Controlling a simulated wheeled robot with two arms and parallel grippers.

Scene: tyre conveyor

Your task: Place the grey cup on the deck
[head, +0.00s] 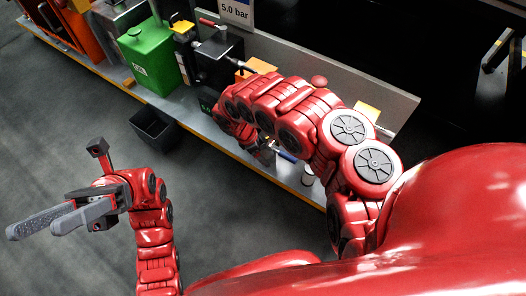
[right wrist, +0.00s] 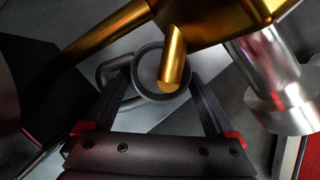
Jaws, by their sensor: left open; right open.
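The grey cup (right wrist: 142,86) shows in the right wrist view from above, with its round opening and a handle on its left side. A gold spout hangs over the opening and hides part of it. My right gripper (right wrist: 163,76) is open, with one finger on each side of the cup; I cannot tell whether they touch it. In the head view my right arm reaches over a long grey deck (head: 188,121) with a yellow front edge and hides most of the cup's area. My left gripper (head: 68,218) is open and empty above the floor at left.
A green canister (head: 150,58) and a dark machine (head: 218,60) stand on the deck. A black bin (head: 154,128) is on the floor before it. In the right wrist view a silver cylinder (right wrist: 270,80) stands close to the right finger. The floor at left is clear.

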